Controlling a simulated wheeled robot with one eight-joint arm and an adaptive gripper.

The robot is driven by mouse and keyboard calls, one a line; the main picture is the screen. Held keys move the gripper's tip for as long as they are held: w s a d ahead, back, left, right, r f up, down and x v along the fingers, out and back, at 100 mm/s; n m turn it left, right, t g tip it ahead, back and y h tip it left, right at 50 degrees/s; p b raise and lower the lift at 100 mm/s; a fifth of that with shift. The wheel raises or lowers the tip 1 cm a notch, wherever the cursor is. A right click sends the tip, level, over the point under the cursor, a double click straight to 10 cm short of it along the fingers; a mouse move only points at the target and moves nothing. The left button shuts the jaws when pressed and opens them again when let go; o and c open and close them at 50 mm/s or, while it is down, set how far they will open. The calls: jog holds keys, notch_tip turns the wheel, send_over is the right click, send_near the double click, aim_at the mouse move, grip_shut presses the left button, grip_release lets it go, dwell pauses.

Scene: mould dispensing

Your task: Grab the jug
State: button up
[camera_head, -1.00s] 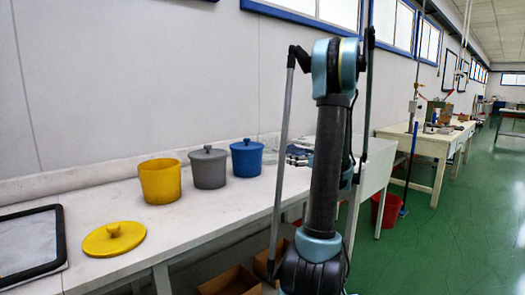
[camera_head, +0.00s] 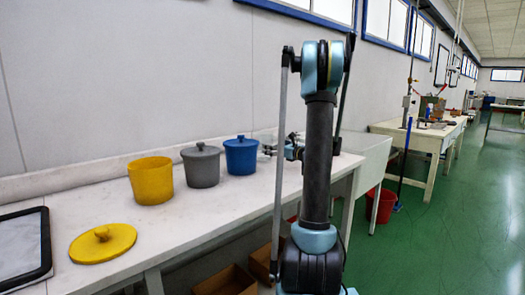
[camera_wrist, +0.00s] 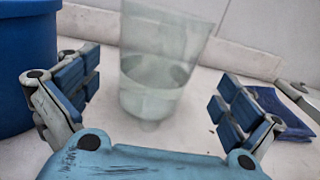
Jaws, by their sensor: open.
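The jug (camera_wrist: 155,70) is a clear, see-through vessel, wider at the top, standing upright on the white bench in the wrist view. Its top is cut off by the picture edge. My gripper (camera_wrist: 153,97) is open, with one blue-padded finger to the left of the jug and one to the right. The fingers look apart from the jug, and nothing is held. In the head view my gripper (camera_head: 272,150) shows partly at the left of my arm, beside the blue pot.
The lidded blue pot (camera_head: 242,156) stands close to my gripper, and it fills the left of the wrist view (camera_wrist: 25,75). A grey lidded pot (camera_head: 202,168), an open yellow pot (camera_head: 151,182) and a yellow lid (camera_head: 100,246) lie along the bench. A blue cloth (camera_wrist: 285,112) lies right.

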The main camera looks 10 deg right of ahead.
jog(key=shift+x, duration=3)
jog(key=shift+s+a, duration=0.1)
jog(key=shift+c, duration=0.6)
jog(key=c, duration=1.2)
jog(key=shift+r, duration=0.2)
